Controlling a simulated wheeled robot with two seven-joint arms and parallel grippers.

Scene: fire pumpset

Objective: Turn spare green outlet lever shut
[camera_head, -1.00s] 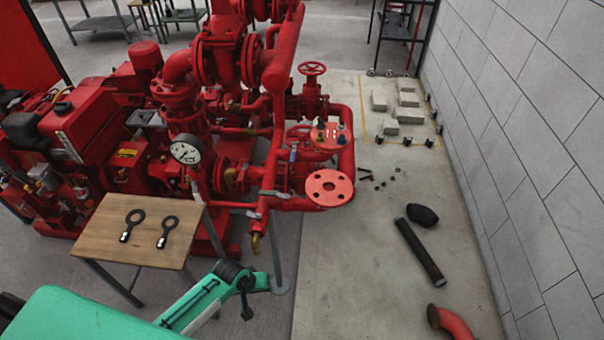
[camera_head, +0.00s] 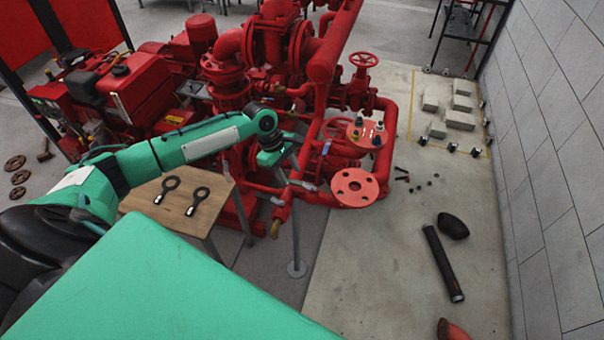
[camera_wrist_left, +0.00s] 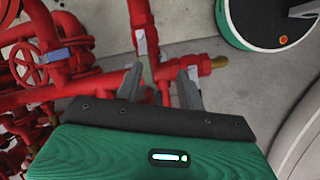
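My left gripper (camera_head: 282,172) hangs at the front of the red pump pipework, above a low red pipe. In the left wrist view its two grey fingers (camera_wrist_left: 162,80) stand apart over a red pipe (camera_wrist_left: 168,72) with a brass end (camera_wrist_left: 214,63). The brass outlet (camera_head: 275,229) shows below the gripper in the head view. My right gripper is out of view.
A wooden table (camera_head: 208,214) with two black ring-ended tools (camera_head: 198,200) stands left of the gripper. A red flange (camera_head: 355,187) is to its right. A black tube (camera_head: 443,263) lies on the floor. Bare floor lies in front of the pipework.

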